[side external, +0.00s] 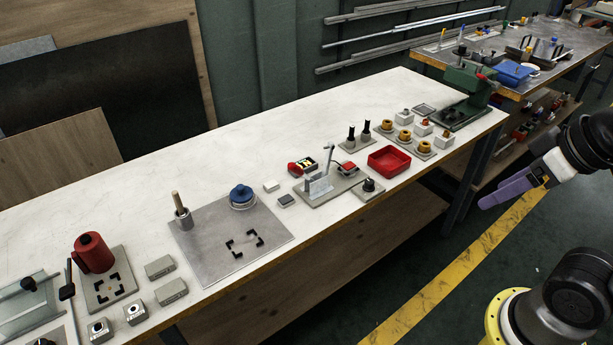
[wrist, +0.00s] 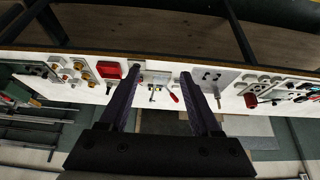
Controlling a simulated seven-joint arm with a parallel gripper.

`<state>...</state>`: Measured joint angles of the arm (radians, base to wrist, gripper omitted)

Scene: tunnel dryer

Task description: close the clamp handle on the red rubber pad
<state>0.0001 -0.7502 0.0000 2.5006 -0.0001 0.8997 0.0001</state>
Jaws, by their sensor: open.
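The clamp (side external: 319,186) stands on a grey base plate on the white bench, mid-length near the front edge. A thin grey arm (side external: 328,160) of it points up. Its red-ended handle (side external: 295,168) appears swung out to the left, and shows as a red grip in the wrist view (wrist: 174,97). What looks like the red rubber pad (side external: 347,167) is on a small block at the plate's right end; I see nothing pressing on it. My gripper (side external: 486,204) is open and empty, off the bench to the right, well away from the clamp. Its purple fingers spread apart in the wrist view (wrist: 160,72).
A red tray (side external: 389,160) and a black knob on a plate (side external: 369,186) stand right of the clamp. A blue knob (side external: 241,194) on a metal plate is to its left. Small fixtures crowd the right; a green machine (side external: 466,88) is at the far end.

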